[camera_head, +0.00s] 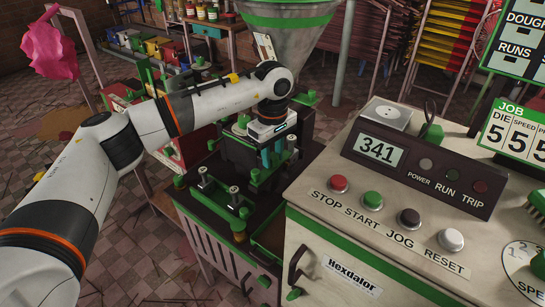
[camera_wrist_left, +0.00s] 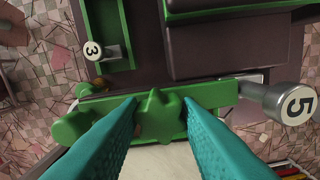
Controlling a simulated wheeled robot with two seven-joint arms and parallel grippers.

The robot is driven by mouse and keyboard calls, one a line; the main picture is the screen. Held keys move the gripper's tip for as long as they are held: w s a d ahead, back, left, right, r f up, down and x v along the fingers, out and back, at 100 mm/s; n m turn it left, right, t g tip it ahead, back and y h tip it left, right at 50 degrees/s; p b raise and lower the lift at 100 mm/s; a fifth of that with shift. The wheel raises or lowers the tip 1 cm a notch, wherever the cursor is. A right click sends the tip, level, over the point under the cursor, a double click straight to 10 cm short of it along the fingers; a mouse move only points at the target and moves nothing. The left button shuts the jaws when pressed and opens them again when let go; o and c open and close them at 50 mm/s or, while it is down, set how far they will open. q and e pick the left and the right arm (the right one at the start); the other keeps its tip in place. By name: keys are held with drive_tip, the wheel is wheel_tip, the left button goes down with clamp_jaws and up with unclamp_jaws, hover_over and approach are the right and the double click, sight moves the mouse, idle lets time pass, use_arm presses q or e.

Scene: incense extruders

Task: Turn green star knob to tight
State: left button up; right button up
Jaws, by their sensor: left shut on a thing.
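My left gripper (camera_head: 271,160) reaches down over the green and dark machine in the middle of the head view. In the left wrist view its two teal fingers (camera_wrist_left: 160,106) are on either side of the green star knob (camera_wrist_left: 158,113), shut on it. The knob sits on a green bar (camera_wrist_left: 215,95), and its lower part is partly hidden between the fingers. In the head view the arm and fingers make the knob hard to pick out. My right gripper is not in view.
A metal post numbered 5 (camera_wrist_left: 283,100) stands close to the right finger; one numbered 3 (camera_wrist_left: 98,50) is at upper left. The control console (camera_head: 400,225) reads 341 and stands right of the machine. A green-banded hopper (camera_head: 290,20) is behind the wrist.

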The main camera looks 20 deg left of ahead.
sight(273, 155)
use_arm(q)
drive_tip(key=shift+w+r+m, duration=0.15)
drive_tip(key=shift+r+m, duration=0.05)
drive_tip(key=shift+m, duration=0.3)
drive_tip(key=o, duration=0.9)
drive_tip(key=shift+c, duration=0.2)
drive_tip(key=shift+o, duration=0.6)
drive_tip(key=shift+f, duration=0.1)
wheel_tip(273, 155, up, 12)
drive_tip(key=b, duration=0.1)
